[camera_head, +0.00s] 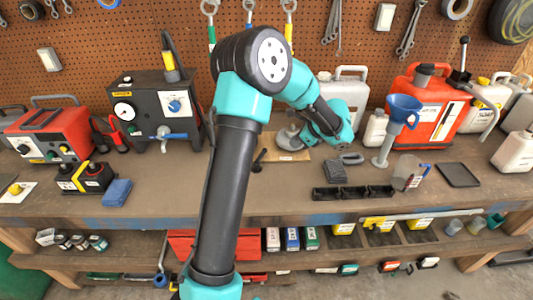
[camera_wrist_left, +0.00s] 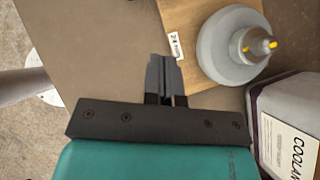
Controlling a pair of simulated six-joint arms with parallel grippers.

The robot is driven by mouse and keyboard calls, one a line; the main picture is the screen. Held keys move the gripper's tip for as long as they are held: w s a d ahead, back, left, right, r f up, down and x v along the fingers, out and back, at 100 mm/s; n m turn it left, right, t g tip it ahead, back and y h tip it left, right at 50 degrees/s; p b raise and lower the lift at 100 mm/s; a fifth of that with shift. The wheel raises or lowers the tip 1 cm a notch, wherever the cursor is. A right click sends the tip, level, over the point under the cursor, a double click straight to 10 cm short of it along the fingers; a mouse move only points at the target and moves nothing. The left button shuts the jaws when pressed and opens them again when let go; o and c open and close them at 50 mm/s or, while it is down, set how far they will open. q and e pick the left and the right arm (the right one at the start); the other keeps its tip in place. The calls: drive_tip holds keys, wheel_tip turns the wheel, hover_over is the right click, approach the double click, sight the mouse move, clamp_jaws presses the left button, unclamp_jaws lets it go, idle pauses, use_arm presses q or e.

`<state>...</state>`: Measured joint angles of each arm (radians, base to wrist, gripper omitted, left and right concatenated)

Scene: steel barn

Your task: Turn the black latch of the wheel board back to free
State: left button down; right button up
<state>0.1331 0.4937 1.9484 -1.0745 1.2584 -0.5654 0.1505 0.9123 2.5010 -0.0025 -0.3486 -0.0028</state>
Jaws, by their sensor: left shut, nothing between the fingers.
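The wheel board is a light wooden board (camera_head: 284,156) on the bench, with a round grey wheel (camera_head: 289,139) on it. In the left wrist view the board (camera_wrist_left: 188,18) carries a small white label, and the grey wheel (camera_wrist_left: 218,62) has a raised hub with yellow marks. A small black lever-shaped piece (camera_head: 259,160) shows at the board's left side in the head view; I cannot tell surely that it is the latch. My left gripper (camera_wrist_left: 165,62) is shut and empty, apart from the wheel at the board's near right side. Its fingertips are hidden in the head view. My right gripper is not in view.
A coolant container (camera_wrist_left: 290,125) stands close to my left gripper. A grey block (camera_head: 335,172) and a black divided tray (camera_head: 352,193) lie right of the board. A black gauge box (camera_head: 150,110) stands left. Bare bench lies in front of the board.

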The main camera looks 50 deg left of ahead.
use_arm(q)
drive_tip(key=x, duration=1)
drive_tip(key=shift+s+a+f, duration=0.1)
drive_tip(key=shift+f, duration=0.05)
drive_tip(key=shift+s+a+f, duration=0.1)
drive_tip(key=shift+s+a, duration=0.15)
drive_tip(key=shift+a, duration=0.3)
drive_tip(key=shift+s+a+f, duration=0.1)
drive_tip(key=shift+s+a, duration=0.15)
drive_tip(key=shift+a, duration=0.3)
drive_tip(key=shift+s+a, duration=0.2)
drive_tip(key=shift+a, duration=0.4)
drive_tip(key=shift+a, duration=0.1)
